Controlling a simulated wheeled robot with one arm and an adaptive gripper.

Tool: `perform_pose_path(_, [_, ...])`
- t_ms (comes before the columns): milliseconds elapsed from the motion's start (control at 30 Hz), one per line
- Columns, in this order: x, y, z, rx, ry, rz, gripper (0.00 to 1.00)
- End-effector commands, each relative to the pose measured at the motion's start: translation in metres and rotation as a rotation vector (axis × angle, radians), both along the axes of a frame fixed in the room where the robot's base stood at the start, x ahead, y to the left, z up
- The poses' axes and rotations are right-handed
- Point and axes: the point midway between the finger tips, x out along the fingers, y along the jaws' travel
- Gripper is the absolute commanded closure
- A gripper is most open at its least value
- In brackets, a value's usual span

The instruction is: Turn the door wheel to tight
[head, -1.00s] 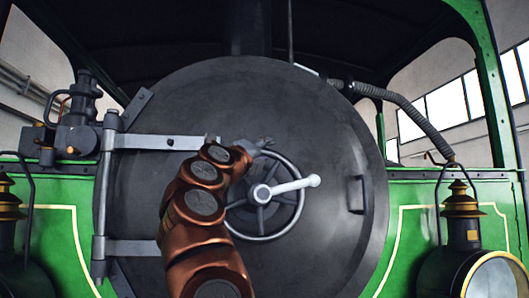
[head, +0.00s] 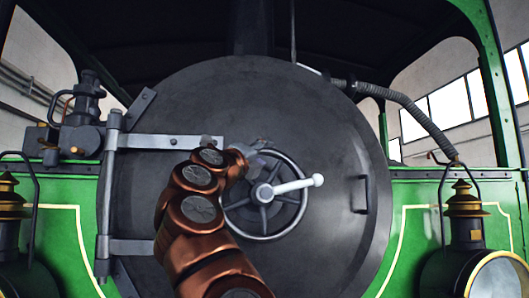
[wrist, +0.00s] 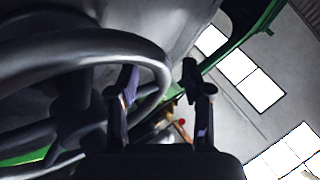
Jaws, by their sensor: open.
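The door wheel (head: 299,219) is a grey spoked ring at the middle of the round dark door (head: 320,110). A light handle (head: 297,185) runs from its hub to the right and slightly up. My gripper (head: 262,146) is at the upper left of the wheel's rim, partly hidden by my copper arm. In the wrist view the rim (wrist: 85,47) curves close in front of the camera. My gripper (wrist: 160,76) is open there, its two fingers apart. The rim's far curve passes near the left finger; I cannot tell whether it touches.
A hinge strap (head: 165,142) crosses the door's left side. A small grab handle (head: 362,194) stands out at its right. Lamps flank the door, one at the right (head: 465,225).

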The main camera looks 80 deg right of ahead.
Motion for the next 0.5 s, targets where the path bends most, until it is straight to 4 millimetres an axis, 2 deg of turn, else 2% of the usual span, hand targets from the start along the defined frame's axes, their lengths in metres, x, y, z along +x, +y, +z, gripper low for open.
perform_pose_path(500, [0.017,0.041,-0.014,-0.002,0.001,0.001,0.51])
